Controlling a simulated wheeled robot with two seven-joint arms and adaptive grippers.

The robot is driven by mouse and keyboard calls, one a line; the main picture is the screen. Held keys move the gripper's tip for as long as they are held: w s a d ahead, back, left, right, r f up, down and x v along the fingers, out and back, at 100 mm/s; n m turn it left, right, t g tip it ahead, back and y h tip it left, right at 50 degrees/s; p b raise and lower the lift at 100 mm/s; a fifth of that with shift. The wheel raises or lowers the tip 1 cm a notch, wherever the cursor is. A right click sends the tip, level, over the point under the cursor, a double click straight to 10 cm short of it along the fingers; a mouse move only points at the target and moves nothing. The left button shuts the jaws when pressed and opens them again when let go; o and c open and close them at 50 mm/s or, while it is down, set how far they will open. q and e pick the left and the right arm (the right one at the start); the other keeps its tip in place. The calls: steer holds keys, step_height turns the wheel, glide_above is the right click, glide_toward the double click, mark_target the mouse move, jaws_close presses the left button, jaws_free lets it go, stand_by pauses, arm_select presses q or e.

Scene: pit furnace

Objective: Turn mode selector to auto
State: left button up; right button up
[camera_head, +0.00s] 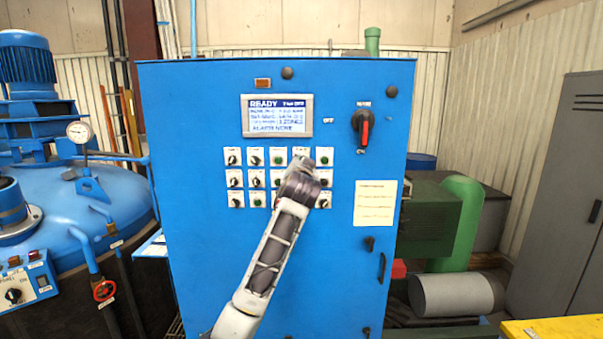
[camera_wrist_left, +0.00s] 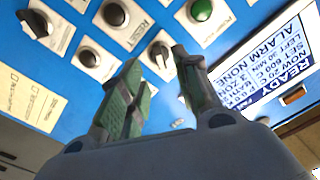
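A blue control cabinet (camera_head: 260,240) stands in front of me with rows of small knobs and buttons below its display. My left gripper (camera_head: 302,165) is up against the upper rows and hides some controls. In the left wrist view my left gripper (camera_wrist_left: 160,78) is open, its green-padded fingers apart. A black selector knob (camera_wrist_left: 160,52) on a white plate lies just beyond and between the fingertips. I see no clear grip on it, and contact cannot be told. Its label is not readable, so I cannot confirm it is the mode selector. My right gripper is not in view.
The display (camera_head: 277,115) reads READY. A red-handled rotary switch (camera_head: 363,125) and a paper note (camera_head: 375,203) are on the right. In the wrist view a green button (camera_wrist_left: 201,9) and black knobs (camera_wrist_left: 88,57) sit close to the fingers.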

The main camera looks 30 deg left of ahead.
arm_select(q)
steer(key=v, duration=0.7)
steer(key=shift+f, duration=0.15)
stand_by(0.6)
